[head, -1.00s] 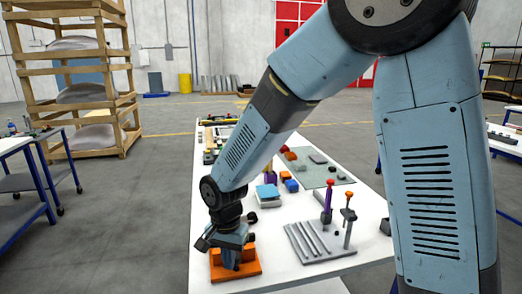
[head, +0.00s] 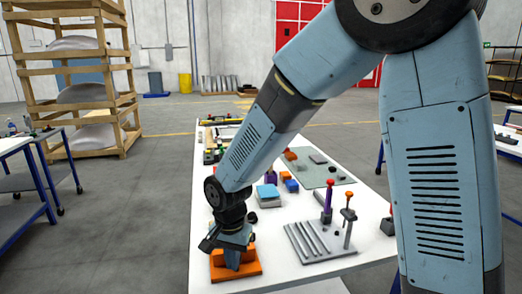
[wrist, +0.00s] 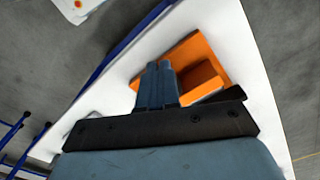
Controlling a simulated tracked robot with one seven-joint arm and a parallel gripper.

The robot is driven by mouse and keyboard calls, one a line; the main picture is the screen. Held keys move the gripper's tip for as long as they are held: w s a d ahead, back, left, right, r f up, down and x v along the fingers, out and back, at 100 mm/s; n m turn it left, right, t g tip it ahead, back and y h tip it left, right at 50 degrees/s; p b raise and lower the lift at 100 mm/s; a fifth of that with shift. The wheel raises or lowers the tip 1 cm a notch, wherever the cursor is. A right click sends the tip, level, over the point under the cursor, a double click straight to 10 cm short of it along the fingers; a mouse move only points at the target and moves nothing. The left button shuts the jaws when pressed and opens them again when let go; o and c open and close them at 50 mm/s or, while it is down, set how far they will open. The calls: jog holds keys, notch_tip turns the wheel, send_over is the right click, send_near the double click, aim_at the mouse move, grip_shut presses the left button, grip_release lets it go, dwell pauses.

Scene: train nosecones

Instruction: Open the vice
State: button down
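The orange vice (head: 222,271) sits at the near left end of the white table. It also shows in the wrist view (wrist: 203,55), with an upright block and a recess on its right part. My gripper (head: 233,262) points down over the vice and hides its middle in the head view. In the wrist view, the two blue-grey fingers (wrist: 158,68) are side by side, almost touching, in front of the vice's left part. I see nothing between them. Whether the fingertips touch the vice, and where its handle is, I cannot tell.
On the white table (head: 345,272), a grey ribbed plate (head: 310,243) with upright tools stands right of the vice. A blue-topped block (head: 267,192) and several small parts lie behind. Wooden racks (head: 75,90) stand at the back left. Grey floor (head: 120,225) is open at left.

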jog(key=shift+s, duration=0.1)
jog(key=shift+s, duration=0.25)
jog(key=shift+r, duration=3)
jog(key=d+r+n+t, duration=0.1)
jog(key=d+r, duration=0.5)
jog(key=d, duration=0.3)
jog(key=d+r+n+t, duration=0.1)
jog(key=d+r+t, duration=0.1)
jog(key=d+r, duration=0.45)
jog(key=s+d+r+t, duration=0.1)
jog(key=s+d+r, duration=0.1)
jog(key=s+d, duration=0.2)
jog(key=s+d+r+n+t, duration=0.1)
jog(key=s+d, duration=0.4)
jog(key=d, duration=0.6)
jog(key=shift+r+t, duration=0.3)
jog(key=shift+r, duration=0.45)
jog(key=shift+d, duration=0.1)
